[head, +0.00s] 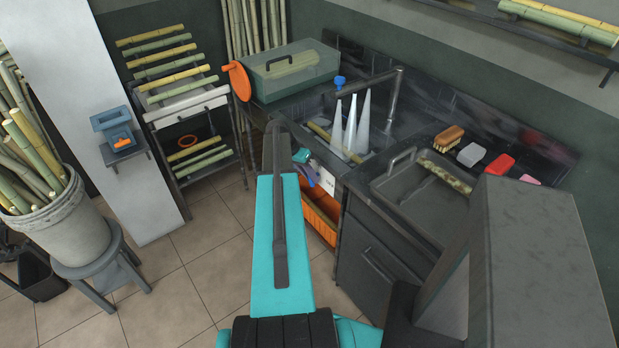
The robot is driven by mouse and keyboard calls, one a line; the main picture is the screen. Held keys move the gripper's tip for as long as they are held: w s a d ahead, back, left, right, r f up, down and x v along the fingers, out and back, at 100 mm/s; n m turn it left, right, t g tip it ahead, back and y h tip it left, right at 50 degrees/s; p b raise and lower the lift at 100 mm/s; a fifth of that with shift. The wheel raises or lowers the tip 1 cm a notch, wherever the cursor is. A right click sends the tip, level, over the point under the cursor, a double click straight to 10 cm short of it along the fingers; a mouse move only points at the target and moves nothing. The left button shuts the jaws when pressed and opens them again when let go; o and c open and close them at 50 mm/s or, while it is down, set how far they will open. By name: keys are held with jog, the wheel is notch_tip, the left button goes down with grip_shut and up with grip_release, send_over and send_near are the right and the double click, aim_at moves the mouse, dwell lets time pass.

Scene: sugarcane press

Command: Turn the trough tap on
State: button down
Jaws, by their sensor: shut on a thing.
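The trough (372,146) is the sink basin in the dark counter against the back wall. A grey tap pipe (394,98) rises at its right side and its spout reaches left over the basin. A small blue knob (340,81) shows at the left end of the spout; I cannot tell how far it is turned. Several white tapered shapes (350,128) stand in the basin below. My teal arm reaches up the middle of the picture, left of the trough. I cannot make out my gripper; the arm may hide it.
An orange crate (318,215) is below.

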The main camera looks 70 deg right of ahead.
jog(key=shift+w+d, duration=0.15)
jog(key=shift+w, duration=0.15)
jog(key=c, duration=1.7)
grip_release()
jog(key=shift+o, duration=0.2)
jog(key=shift+s, duration=0.1)
jog(key=b+v, duration=0.2)
jog(key=v, duration=1.1)
jog(key=shift+r+b, duration=0.4)
